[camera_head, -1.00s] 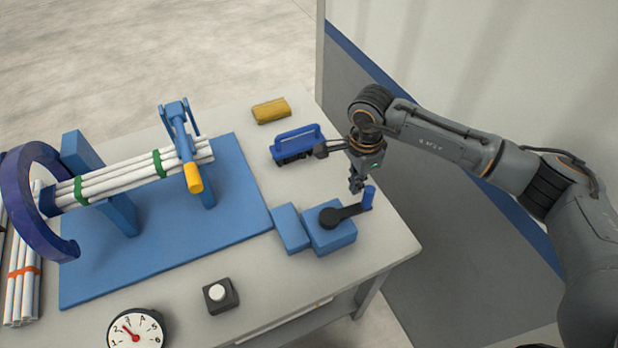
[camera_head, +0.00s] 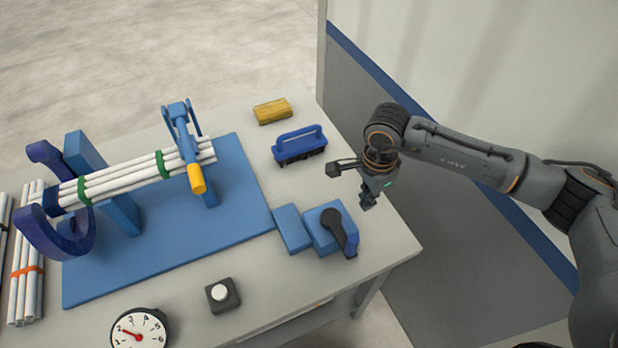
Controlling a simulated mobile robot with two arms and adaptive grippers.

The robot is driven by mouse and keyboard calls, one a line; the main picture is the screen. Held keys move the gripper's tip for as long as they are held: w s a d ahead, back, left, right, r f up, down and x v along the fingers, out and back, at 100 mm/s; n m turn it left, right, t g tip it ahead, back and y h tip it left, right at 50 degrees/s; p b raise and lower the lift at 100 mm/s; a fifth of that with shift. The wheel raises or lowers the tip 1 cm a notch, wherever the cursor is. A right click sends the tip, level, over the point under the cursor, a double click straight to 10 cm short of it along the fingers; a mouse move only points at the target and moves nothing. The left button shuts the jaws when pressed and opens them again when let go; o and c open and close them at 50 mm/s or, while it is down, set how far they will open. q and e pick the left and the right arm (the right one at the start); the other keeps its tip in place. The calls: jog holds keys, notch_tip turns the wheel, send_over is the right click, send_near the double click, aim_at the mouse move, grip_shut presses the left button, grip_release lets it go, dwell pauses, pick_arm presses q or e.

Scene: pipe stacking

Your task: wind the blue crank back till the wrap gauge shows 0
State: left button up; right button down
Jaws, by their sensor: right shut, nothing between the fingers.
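The blue crank has a black arm (camera_head: 340,230) on a blue block (camera_head: 322,238) at the table's right; its arm points toward the front right, with the blue handle (camera_head: 351,247) at its end. My right gripper (camera_head: 368,203) is shut and empty, above the table's right edge, up and right of the crank and apart from it. The wrap gauge (camera_head: 140,328) is a round white dial at the front edge, cut off by the frame bottom; its red needle points left, near the 2. The dark blue wrapping ring (camera_head: 48,230) stands around the left end of the white pipe bundle (camera_head: 125,180). My left gripper is out of view.
The bundle, with green bands, rests on blue supports on a blue base (camera_head: 235,240). A yellow-tipped clamp lever (camera_head: 196,178) crosses it. A blue brush (camera_head: 299,145) and yellow sponge (camera_head: 272,111) lie behind; a white-button box (camera_head: 222,294) is in front.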

jog(key=shift+s+d, duration=0.15)
jog(key=shift+s, duration=0.2)
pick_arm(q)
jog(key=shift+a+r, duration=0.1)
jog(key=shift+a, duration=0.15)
pick_arm(e)
jog(key=shift+s+r, duration=0.1)
jog(key=shift+s, duration=1.25)
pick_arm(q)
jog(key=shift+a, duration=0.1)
pick_arm(e)
jog(key=shift+s+a, duration=0.15)
jog(key=shift+s, duration=0.55)
jog(key=shift+s+a, duration=0.1)
jog(key=shift+s, duration=0.55)
